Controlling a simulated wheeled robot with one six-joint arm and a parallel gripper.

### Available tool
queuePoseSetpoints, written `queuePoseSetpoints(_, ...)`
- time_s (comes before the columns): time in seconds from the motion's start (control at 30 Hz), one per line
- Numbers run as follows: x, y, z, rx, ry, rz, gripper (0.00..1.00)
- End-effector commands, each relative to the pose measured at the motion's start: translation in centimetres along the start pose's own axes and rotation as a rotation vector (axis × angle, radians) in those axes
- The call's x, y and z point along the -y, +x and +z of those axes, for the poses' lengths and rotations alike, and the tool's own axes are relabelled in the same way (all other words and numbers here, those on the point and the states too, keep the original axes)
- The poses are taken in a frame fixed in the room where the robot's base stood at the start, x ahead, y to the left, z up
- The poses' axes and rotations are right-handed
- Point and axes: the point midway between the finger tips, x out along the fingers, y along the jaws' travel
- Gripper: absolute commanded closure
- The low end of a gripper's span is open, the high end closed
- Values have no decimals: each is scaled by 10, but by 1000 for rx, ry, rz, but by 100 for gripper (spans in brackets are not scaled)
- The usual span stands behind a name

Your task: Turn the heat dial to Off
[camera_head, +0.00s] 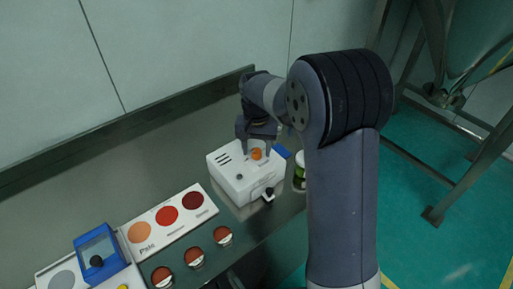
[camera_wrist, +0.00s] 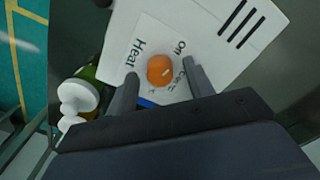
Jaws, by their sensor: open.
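Lettering nearer my gripper is partly unreadable. In the head view the dial (camera_head: 256,154) shows as a small orange spot on the white box (camera_head: 238,183). My gripper (camera_wrist: 160,82) is open, with one finger on each side of the dial in the wrist view. I cannot tell whether the fingers touch it. In the head view my gripper (camera_head: 258,140) is above the box, at its back right.
A white and green bottle (camera_wrist: 78,97) stands close beside the machine. A dark lever (camera_head: 268,194) sticks out from the box's front. A colour chart (camera_head: 168,222), several brown-red round samples (camera_head: 194,257) and a blue device (camera_head: 98,250) lie at left. The metal bench (camera_head: 150,165) behind is clear.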

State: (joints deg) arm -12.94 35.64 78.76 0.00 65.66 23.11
Motion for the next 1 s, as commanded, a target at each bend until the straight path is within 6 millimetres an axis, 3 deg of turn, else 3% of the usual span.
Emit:
queuePoseSetpoints(0.5, 0, -90, -1, -5, 0, -2, 50)
queuePoseSetpoints(0.7, 0, -104, 0, -3, 0, -1, 50)
queuePoseSetpoints(1.0, 0, -105, 0, -1, 0, -1, 50)
